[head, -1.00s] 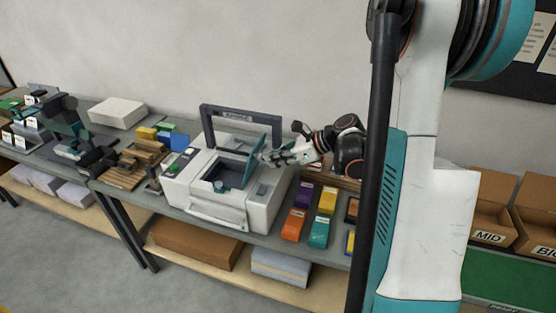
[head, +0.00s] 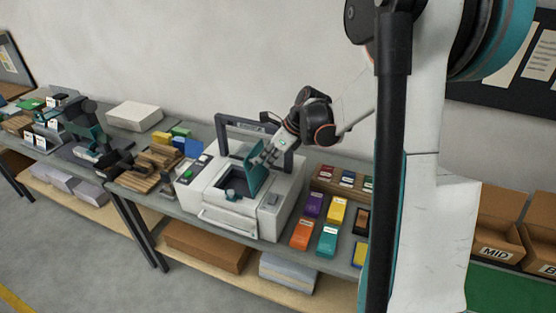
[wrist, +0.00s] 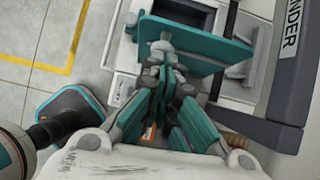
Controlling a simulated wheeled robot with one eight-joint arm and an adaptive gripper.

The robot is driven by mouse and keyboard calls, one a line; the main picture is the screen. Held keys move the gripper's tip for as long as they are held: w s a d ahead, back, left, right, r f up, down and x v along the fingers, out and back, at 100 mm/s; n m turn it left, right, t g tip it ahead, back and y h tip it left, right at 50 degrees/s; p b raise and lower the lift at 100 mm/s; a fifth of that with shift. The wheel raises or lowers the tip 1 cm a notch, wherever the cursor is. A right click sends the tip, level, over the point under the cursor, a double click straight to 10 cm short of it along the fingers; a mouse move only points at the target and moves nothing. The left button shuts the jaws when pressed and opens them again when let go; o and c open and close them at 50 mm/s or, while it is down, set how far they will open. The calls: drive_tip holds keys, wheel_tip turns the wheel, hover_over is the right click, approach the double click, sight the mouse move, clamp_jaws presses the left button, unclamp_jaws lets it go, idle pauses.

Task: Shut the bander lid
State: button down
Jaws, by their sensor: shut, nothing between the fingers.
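The bander (head: 235,210) is a white machine on the bench with a dark arch behind its top; part of the arch, lettered "NDER", shows in the wrist view (wrist: 289,60). Its teal lid (head: 256,170) stands raised, tilted up from the dark opening (head: 236,188). In the wrist view the lid (wrist: 200,46) is a teal plate just past my fingertips. My gripper (head: 262,160) is shut and empty at the lid's right, rear side. Its fingertips (wrist: 163,52) appear at or very near the lid; I cannot tell whether they touch.
Coloured boxes, such as an orange one (head: 302,235) and a teal one (head: 327,241), lie right of the bander. A wooden pallet-like stack (head: 146,172) and a blue block (head: 194,148) stand to its left. The arch rises close to my gripper.

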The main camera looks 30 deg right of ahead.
drive_tip(key=shift+w+a+f+g+h+b, duration=0.65)
drive_tip(key=shift+w+a+f+b, duration=0.4)
drive_tip(key=shift+w+a+f, duration=1.2)
drive_tip(key=shift+w+a+f+g+h+b, duration=0.5)
drive_tip(key=shift+w+a+f+g+b, duration=0.45)
drive_tip(key=shift+w+a, duration=1.45)
drive_tip(key=shift+w+a+f+g+h+b, duration=0.6)
drive_tip(key=shift+w+a+f+b, duration=1.05)
drive_tip(key=shift+w, duration=1.5)
drive_tip(key=shift+d+f+p, duration=0.2)
drive_tip(key=shift+f+p, duration=0.15)
drive_tip(key=shift+p, duration=0.2)
